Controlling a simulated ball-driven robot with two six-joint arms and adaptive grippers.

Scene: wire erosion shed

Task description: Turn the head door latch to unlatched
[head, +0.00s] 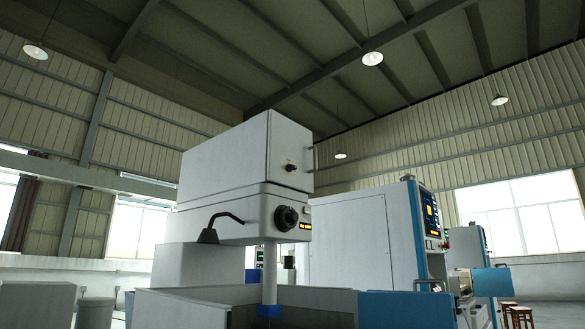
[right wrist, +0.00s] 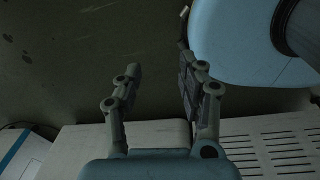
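The white machine head (head: 225,165) stands in the middle of the head view, with its door side turned to the right. A small dark latch knob (head: 290,167) sits on that side of the upper box; it is too small to tell which way it is turned. A thin handle (head: 314,158) stands out at the box's right edge. My right gripper (right wrist: 161,78) shows in the right wrist view, its two fingers apart with nothing between them. It is not in the head view, and the latch is not in the wrist view. My left gripper is in neither view.
A larger black round knob (head: 287,217) sits on the lower head unit, beside a small lit display (head: 305,226). A bent black arm (head: 222,222) stands out left of it. A blue-edged control cabinet (head: 412,235) is at right. A slotted pale panel (right wrist: 270,145) lies near my right gripper.

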